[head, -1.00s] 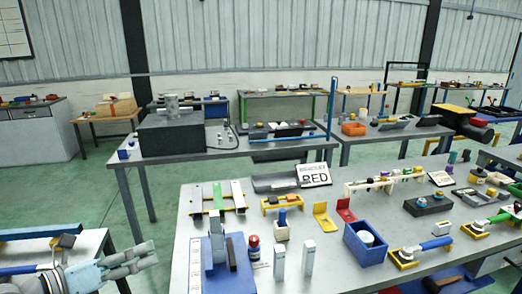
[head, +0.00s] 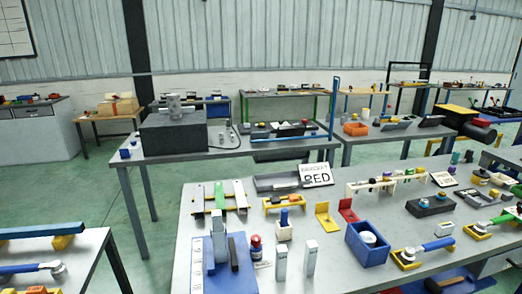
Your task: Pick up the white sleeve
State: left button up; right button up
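I cannot tell for sure which thing is the white sleeve. A white round piece (head: 368,237) sits inside the open blue box (head: 368,252) on the main workbench, and its shape is too small to make out. Two pale upright blocks (head: 310,259) stand to the left of that box. A white block with a blue peg (head: 284,229) stands behind them. Neither of my grippers shows in the head view now.
The workbench (head: 345,275) is crowded with a blue fixture (head: 240,258), yellow and red brackets, a sign (head: 315,174) and blue- and green-handled tools. A side table (head: 85,262) at lower left holds a blue bar. Green floor lies between the tables.

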aim_at(220, 239)
jog(key=k, duration=1)
jog(key=z, duration=0.9)
jog(key=i, duration=1.55)
jog(key=u, duration=0.75)
